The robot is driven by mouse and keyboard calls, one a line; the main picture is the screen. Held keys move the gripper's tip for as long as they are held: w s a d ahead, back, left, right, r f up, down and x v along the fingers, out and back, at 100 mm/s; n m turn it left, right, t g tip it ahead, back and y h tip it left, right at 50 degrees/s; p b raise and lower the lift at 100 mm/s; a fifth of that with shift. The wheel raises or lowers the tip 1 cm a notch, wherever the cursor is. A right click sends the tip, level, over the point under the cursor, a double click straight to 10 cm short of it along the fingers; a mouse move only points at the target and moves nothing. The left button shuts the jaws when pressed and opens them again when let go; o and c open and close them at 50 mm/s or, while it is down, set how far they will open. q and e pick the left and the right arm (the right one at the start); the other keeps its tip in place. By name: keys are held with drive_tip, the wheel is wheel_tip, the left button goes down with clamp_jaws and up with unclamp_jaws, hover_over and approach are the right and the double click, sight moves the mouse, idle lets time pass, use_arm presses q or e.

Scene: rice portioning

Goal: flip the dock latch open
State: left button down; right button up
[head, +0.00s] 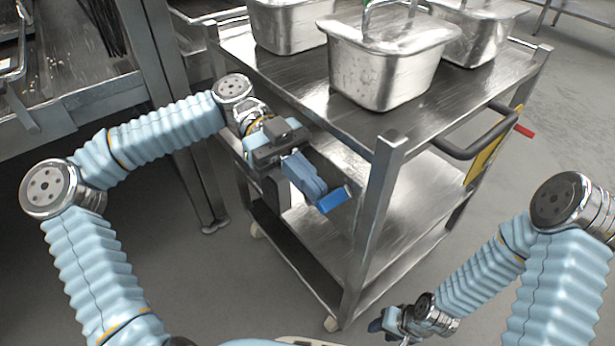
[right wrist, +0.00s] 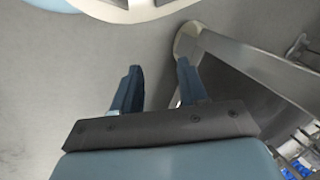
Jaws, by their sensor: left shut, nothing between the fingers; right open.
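A yellow plate (head: 483,158) with a red lever (head: 524,131) sticking out sits on the right side of the steel cart (head: 391,150); I cannot tell for certain that this is the dock latch, or how it is set. My left gripper (head: 322,192) is shut, in front of the cart's near left side, below the top shelf and left of the near corner post. My right gripper (head: 382,322) is low at the bottom of the head view, well apart from the lever. In the right wrist view its two fingers (right wrist: 157,82) are apart and empty.
Lidded steel pans (head: 385,65) stand on the cart's top shelf. A dark push handle (head: 480,140) curves out from the cart's right side, close to the plate. A steel rack (head: 75,85) stands at left. The floor (head: 570,95) right of the cart is clear.

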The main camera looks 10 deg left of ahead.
use_arm(q)
drive_tip(key=shift+f, duration=0.15)
drive_tip(key=p+v, duration=0.1)
drive_tip(key=v, duration=1.3)
drive_tip(key=shift+p, duration=0.35)
drive_tip(key=shift+s, duration=0.1)
